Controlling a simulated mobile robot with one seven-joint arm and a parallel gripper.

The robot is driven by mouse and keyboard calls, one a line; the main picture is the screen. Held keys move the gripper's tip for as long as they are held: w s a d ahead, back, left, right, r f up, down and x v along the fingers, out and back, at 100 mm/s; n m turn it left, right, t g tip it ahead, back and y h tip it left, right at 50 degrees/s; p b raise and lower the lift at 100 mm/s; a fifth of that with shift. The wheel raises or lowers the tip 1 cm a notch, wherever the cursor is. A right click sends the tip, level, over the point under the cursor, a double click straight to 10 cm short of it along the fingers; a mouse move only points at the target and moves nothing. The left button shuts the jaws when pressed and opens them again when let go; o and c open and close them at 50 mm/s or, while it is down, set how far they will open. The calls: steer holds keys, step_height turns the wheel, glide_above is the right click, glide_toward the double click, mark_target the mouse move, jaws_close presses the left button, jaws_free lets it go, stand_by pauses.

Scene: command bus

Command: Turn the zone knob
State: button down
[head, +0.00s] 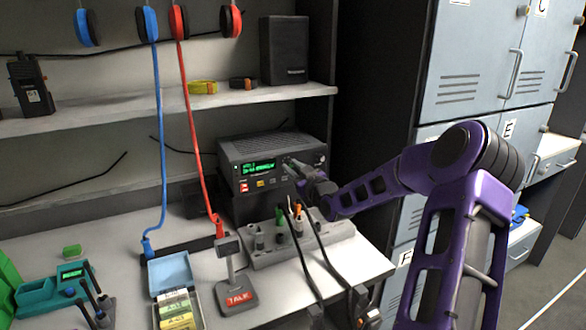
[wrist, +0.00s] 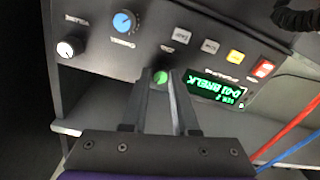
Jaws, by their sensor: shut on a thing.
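The black radio (head: 262,148) stands at the back of the desk, with a lit green display on its front. In the wrist view its front panel shows upside down, with a green-faced knob (wrist: 160,78) between my fingertips. I take this for the zone knob; the label by it is too small to read surely. My gripper (wrist: 161,84) is shut on this knob, and in the head view my gripper (head: 289,163) reaches the right part of the panel. The fingers hide the knob's sides. A blue knob (wrist: 124,22) and a white knob (wrist: 69,47) sit apart from it.
Several buttons, one a red switch (wrist: 263,68), lie near the display (wrist: 216,88). A grey holder (head: 268,258) with plugs and cables stands below my gripper. Red (head: 190,120) and blue (head: 160,180) cords hang to the left. A shelf (head: 130,113) runs above; lockers (head: 465,60) stand right.

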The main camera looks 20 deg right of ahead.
stand_by(0.3)
steer(key=m, duration=0.3)
steer(key=shift+m, duration=0.4)
steer(key=shift+f+m, duration=0.1)
steer(key=shift+m, duration=2)
steer(key=c, duration=0.7)
jaws_free()
steer(key=shift+s+d, duration=0.1)
